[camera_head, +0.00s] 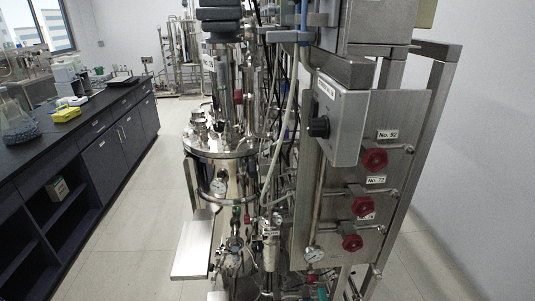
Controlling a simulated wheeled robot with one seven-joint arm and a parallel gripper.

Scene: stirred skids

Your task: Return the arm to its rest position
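My arm and my gripper do not show in the camera_head view, so I cannot see how the arm is posed or whether the gripper is open. In front of me is a steel skid with a metal panel (388,140). A grey control box (340,122) with a black knob (318,127) is fixed at the panel's upper left. A shiny steel vessel (222,172) with a gauge stands left of the panel.
Hoses, pipes and a protruding steel plate (193,250) crowd the skid. A dark lab bench (60,153) runs along the left, with a flask (15,118) and a yellow item (66,114) on top. The floor (145,225) between bench and skid is clear.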

